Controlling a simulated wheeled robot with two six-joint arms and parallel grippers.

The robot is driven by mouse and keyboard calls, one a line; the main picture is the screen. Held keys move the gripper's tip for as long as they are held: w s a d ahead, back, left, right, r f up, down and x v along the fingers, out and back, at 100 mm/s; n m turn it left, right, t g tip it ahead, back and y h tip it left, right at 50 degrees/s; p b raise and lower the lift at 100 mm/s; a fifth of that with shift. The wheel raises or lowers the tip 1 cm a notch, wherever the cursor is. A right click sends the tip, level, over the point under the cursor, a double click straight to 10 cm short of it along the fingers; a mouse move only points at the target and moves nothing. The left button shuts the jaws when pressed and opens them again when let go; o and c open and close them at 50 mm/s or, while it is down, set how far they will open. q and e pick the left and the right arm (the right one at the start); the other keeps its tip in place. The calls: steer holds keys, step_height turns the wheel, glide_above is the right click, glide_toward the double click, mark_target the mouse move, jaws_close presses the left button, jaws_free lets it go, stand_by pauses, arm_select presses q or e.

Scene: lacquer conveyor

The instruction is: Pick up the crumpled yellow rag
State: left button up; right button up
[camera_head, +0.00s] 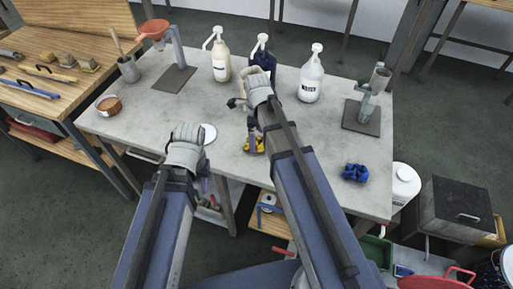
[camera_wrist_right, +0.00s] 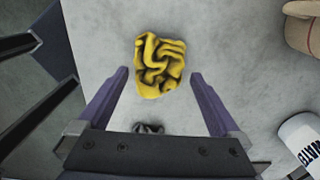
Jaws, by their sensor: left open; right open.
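The crumpled yellow rag (camera_wrist_right: 160,65) lies on the grey table (camera_wrist_right: 95,28), seen from above in the right wrist view. In the head view only part of the yellow rag (camera_head: 256,146) shows, the rest hidden by my right arm. My right gripper (camera_wrist_right: 157,85) is open and empty, with its purple fingers on either side of and just short of the rag. In the head view my right gripper (camera_head: 249,138) is mostly hidden behind its own wrist. My left gripper (camera_head: 204,185) is at the table's front edge, left of the rag, with little of its fingers showing.
A blue rag (camera_head: 355,173) lies to the right on the table. Pump bottles, a cream one (camera_head: 221,62), a dark blue one (camera_head: 263,58) and a white one (camera_head: 311,80), stand at the back. A white disc (camera_head: 208,133) lies left of the yellow rag.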

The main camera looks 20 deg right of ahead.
mark_target(257, 140)
step_height(257, 140, down, 3)
steer(key=shift+r+b, duration=0.1)
steer(key=shift+b, duration=0.75)
arm_select(q)
step_height(257, 140, down, 3)
steer(key=shift+r, duration=0.15)
arm_select(e)
steer(key=shift+r, duration=0.1)
steer(key=shift+c, duration=0.4)
steer(key=c, duration=1.1)
step_height(257, 140, up, 10)
steer(key=p, duration=1)
steer(key=shift+r, duration=0.1)
steer(key=shift+c, duration=0.3)
arm_select(q)
step_height(257, 140, up, 10)
